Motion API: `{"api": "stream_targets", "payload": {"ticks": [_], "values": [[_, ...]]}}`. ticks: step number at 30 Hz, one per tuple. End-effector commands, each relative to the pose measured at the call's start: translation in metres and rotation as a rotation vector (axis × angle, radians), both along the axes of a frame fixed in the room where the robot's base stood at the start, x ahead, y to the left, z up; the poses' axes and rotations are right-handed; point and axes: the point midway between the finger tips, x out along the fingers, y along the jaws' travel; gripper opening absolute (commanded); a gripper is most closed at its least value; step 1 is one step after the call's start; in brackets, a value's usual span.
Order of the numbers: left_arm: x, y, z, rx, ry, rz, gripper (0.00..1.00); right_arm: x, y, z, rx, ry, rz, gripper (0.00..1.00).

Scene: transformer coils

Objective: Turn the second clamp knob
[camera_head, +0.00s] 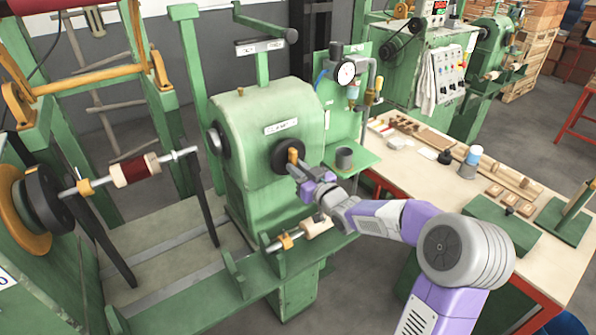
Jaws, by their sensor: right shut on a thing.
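A green winding machine housing (262,112) stands in the middle. On its front is a round black hub (284,146) with a small upright orange-brown knob (292,156). My right gripper (296,168) reaches in from the right with its fingertips at this knob and is shut on it; the exact finger contact is small and partly hidden. Another orange knob (285,241) sits on a lower shaft beside a pale roller (316,226). A further orange knob (86,187) is on the left shaft, near a dark red coil (133,170). My left gripper is not in view.
Green frame posts crowd the left.

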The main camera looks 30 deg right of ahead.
Motion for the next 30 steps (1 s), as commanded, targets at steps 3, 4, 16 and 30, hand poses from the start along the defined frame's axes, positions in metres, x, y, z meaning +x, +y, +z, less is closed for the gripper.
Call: {"api": "stream_targets", "payload": {"ticks": [3,4,16,30], "values": [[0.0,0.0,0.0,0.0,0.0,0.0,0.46,0.0,-0.001,0.001,-0.006,-0.002,-0.001,0.0],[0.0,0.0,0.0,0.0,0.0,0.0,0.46,0.0,-0.001,0.001,-0.006,-0.002,-0.001,0.0],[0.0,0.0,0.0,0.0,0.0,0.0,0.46,0.0,0.0,0.001,-0.003,-0.001,-0.001,0.45],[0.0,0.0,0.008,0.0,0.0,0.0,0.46,-0.037,-0.004,0.002,-0.005,0.001,-0.004,0.45]]}}
